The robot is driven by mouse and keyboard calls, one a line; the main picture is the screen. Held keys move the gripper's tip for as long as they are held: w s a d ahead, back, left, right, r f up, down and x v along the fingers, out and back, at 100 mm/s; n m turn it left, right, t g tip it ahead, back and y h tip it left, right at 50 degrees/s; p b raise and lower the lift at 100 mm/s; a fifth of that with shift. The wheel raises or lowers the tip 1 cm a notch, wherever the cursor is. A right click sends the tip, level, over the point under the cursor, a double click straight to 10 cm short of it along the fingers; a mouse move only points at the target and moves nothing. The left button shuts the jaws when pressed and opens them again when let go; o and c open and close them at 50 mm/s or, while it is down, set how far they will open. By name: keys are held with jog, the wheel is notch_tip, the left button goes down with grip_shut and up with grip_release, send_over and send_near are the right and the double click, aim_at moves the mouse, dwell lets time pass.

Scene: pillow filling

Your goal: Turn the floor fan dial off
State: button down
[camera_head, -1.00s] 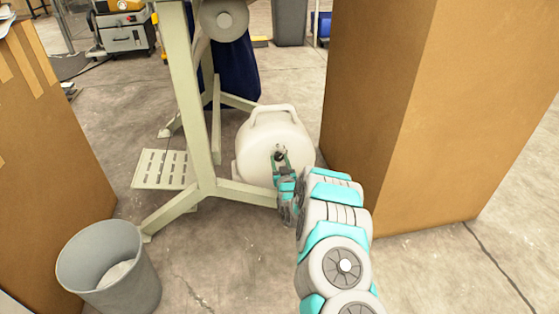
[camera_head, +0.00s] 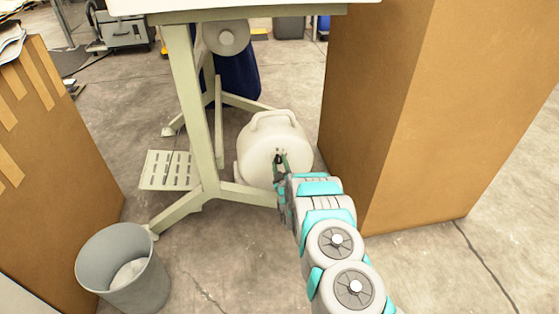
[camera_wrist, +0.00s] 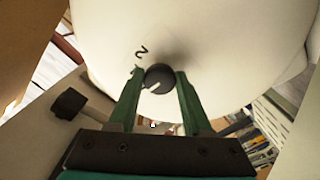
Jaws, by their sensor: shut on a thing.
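The floor fan (camera_head: 262,138) is a rounded off-white unit with a top handle, standing on the floor behind the table leg. Its dark round dial (camera_wrist: 158,78) is on the pale face in the wrist view, with a light pointer line toward the lower left and a "2" mark at its upper left. My gripper (camera_head: 279,158) is at the fan's face; in the wrist view its green fingers (camera_wrist: 157,88) stand on both sides of the dial, shut on it. In the head view the fingers mostly hide the dial.
A pale metal table frame (camera_head: 192,110) stands just left of the fan. A large cardboard box (camera_head: 390,110) is close on the right, another (camera_head: 60,150) at far left. A grey bin (camera_head: 100,250) is at the front left. A slotted pedal plate (camera_head: 165,170) lies by the frame.

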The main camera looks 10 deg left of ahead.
jog(key=shift+n, duration=0.5)
jog(key=shift+c, duration=1.8)
grip_release()
jog(key=v, duration=0.7)
jog(key=shift+s+p, duration=0.35)
jog(key=shift+s, duration=0.05)
jog(key=shift+d, duration=0.1)
